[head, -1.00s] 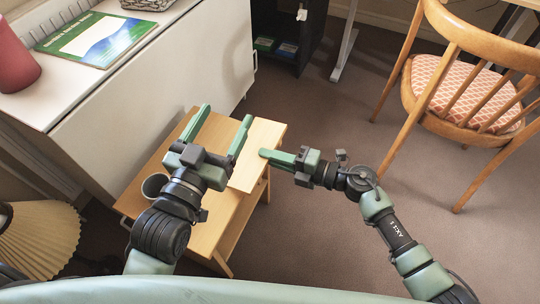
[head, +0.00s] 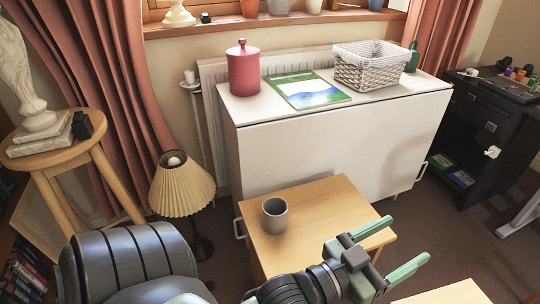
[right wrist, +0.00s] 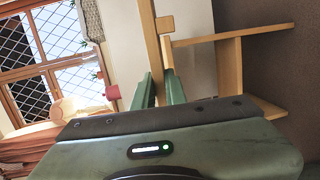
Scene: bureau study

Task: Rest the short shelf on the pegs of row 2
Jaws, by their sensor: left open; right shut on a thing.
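The short shelf, a light wooden board (head: 450,293), shows in part at the bottom right edge of the head view. In the right wrist view a narrow wooden strip (right wrist: 152,45), which looks like this board edge-on, runs between the green fingers. My right gripper (right wrist: 159,76) is shut on it; this gripper is outside the head view. My left gripper (head: 408,238) is open and empty, with its two green fingers apart, over the right side of the small table. I cannot make out the pegs of row 2 in any view.
The small wooden table (head: 325,205) carries a grey mug (head: 274,222). Behind it stands a white cabinet (head: 340,150) with a red jar (head: 243,70), a book (head: 308,90) and a basket (head: 372,68). A pleated lamp (head: 182,188) stands left; a dark desk (head: 480,130) stands right.

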